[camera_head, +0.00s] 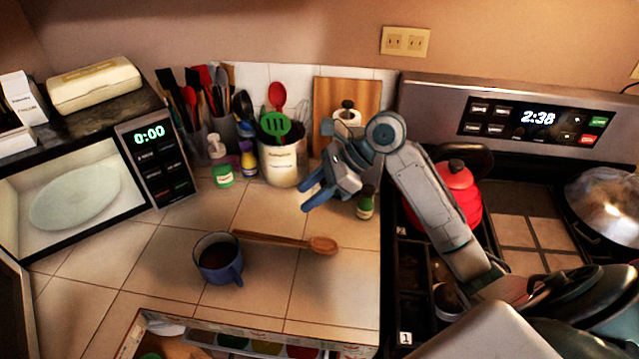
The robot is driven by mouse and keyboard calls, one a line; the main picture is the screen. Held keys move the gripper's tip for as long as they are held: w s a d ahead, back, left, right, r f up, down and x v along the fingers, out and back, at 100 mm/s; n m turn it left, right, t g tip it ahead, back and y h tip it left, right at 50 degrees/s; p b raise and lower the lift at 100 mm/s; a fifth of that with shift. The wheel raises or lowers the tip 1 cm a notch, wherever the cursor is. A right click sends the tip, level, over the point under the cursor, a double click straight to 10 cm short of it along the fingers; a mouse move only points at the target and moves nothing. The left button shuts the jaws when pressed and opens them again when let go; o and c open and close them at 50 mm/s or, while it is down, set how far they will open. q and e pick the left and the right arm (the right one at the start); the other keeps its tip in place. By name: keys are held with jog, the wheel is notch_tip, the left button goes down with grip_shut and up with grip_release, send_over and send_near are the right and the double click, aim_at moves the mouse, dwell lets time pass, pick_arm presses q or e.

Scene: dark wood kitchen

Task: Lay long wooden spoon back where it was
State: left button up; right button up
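The long wooden spoon (285,241) lies on the tiled counter, its bowl to the right and its handle end close to the mug's rim; I cannot tell whether they touch. The dark blue mug (208,273) stands upright left of it with dark contents. My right gripper (308,198) is above the counter, behind the spoon in the picture and apart from it. Its blue fingers look parted, with nothing between them. My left gripper is not in view.
A utensil crock (282,168), a small green bottle (365,208) and a soap bottle (219,172) stand behind. An open microwave (150,165) is at left. The stove with a red kettle (461,190) is at right. An open drawer (290,331) is in front.

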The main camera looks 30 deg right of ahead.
jog(key=b+v, duration=0.2)
jog(key=v, duration=1)
